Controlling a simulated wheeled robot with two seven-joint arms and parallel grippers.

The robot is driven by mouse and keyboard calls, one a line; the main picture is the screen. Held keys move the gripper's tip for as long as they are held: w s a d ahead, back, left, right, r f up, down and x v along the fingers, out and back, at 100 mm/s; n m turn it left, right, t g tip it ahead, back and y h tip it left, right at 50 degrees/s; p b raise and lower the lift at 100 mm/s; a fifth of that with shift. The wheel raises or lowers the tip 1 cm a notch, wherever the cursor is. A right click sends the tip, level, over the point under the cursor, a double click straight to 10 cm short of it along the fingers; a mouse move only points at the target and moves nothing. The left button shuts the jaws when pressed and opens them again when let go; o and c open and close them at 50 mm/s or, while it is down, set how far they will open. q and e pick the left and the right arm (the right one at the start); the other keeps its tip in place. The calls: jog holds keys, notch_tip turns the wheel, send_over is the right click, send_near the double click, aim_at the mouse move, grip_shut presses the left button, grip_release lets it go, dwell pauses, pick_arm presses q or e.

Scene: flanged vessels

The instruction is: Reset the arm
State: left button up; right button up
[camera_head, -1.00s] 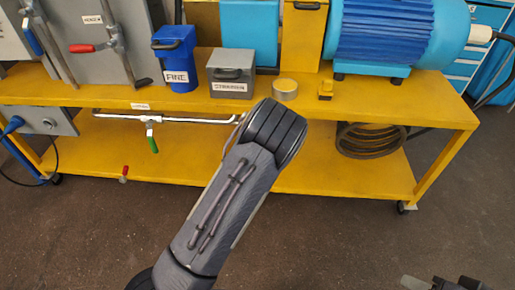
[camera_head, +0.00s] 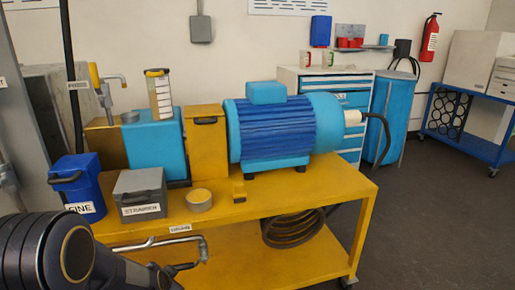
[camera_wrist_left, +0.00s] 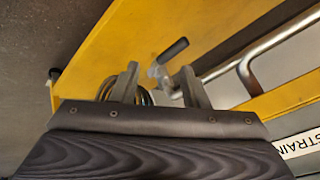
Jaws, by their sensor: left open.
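My left arm shows at the bottom left of the head view, in front of the yellow cart (camera_head: 300,215). My left gripper (camera_wrist_left: 162,86) shows in the left wrist view with its two grey fingers apart and nothing between them. A bent silver pipe (camera_wrist_left: 246,70) with a grey-handled lever (camera_wrist_left: 172,50) is beyond the fingers, under the cart's edge. The pipe also shows in the head view (camera_head: 203,247). I cannot tell the exact gap between fingers and pipe. My right gripper is not in view.
On the cart are a blue FINE bin (camera_head: 80,190), a grey STRAINER box (camera_head: 139,194), a tape roll (camera_head: 199,201) and a blue motor (camera_head: 272,132). A hose coil (camera_head: 292,228) sits on the lower shelf. Free floor (camera_head: 430,220) lies to the right.

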pick_arm(q)
jog(key=s+d+r+n+g+h, duration=0.1)
jog(key=s+d+r+n+h, duration=0.15)
jog(key=s+r, duration=0.5)
jog(key=s+d+r+n+h, duration=0.1)
jog(key=s+r+n+h, duration=0.1)
jog(key=s+r+n, duration=0.5)
jog(key=s+d+m+g, duration=0.1)
jog(key=s+d, duration=0.1)
jog(key=s, duration=1.3)
notch_tip(320, 180, up, 27)
jog(key=p, duration=2.6)
jog(key=shift+w+a, duration=0.15)
jog(key=shift+a, duration=0.05)
jog(key=shift+f, duration=0.1)
